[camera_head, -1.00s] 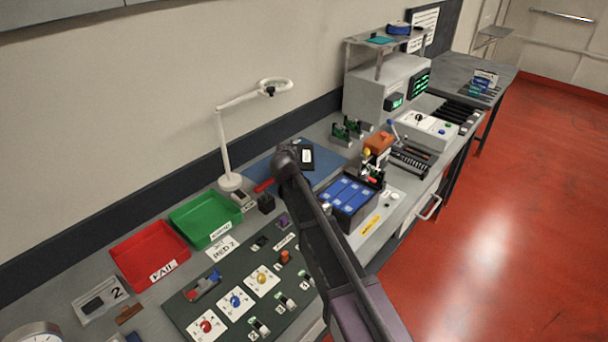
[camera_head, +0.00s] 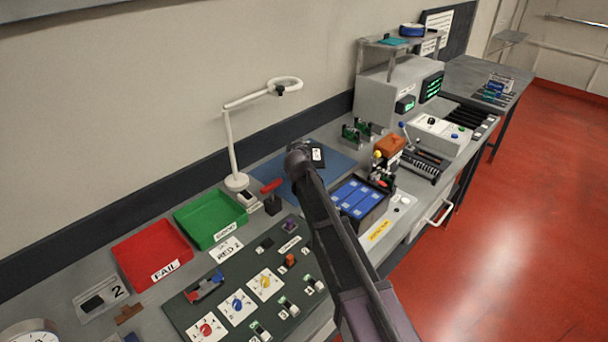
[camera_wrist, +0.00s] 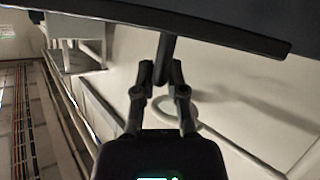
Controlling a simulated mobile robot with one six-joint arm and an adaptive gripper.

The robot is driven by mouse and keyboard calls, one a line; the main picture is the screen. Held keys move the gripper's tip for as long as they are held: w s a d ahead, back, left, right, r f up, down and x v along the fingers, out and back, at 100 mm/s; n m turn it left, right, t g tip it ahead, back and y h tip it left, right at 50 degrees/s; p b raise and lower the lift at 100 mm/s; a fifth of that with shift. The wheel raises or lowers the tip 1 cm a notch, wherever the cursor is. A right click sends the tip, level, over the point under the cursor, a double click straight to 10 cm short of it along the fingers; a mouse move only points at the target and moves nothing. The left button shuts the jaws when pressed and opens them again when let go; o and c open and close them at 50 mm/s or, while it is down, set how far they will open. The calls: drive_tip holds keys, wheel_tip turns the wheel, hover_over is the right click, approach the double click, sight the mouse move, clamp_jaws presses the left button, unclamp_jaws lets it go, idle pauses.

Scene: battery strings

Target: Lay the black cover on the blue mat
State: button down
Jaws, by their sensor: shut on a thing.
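In the wrist view my gripper (camera_wrist: 162,72) is shut on the stem of the black cover (camera_wrist: 210,32). The cover's dark plate spans the top of that view and is cut off by the frame edge. In the head view my wrist is over the blue mat (camera_head: 340,168), and my fingers are hidden behind it. A black piece with a white label (camera_head: 317,155) shows just past my wrist over the mat. I cannot tell whether it is part of the held cover or lies on the mat. Much of the mat is hidden by my arm.
An open battery box with blue cells (camera_head: 357,199) stands right of my arm. A white magnifier lamp (camera_head: 232,150) rises left of the mat. A red-handled black block (camera_head: 273,205) is near it. Green (camera_head: 210,219) and red (camera_head: 152,252) trays lie left. Green-board holders stand behind the mat.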

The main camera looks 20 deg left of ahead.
drive_tip(key=shift+f+b, duration=1.9)
drive_tip(key=shift+f, duration=0.4)
drive_tip(key=shift+f, duration=0.1)
drive_tip(key=shift+f+b, duration=1.8)
drive_tip(key=shift+b, duration=0.1)
drive_tip(key=shift+f+b, duration=0.6)
drive_tip(key=c, duration=0.7)
unclamp_jaws()
drive_tip(key=shift+r, duration=0.25)
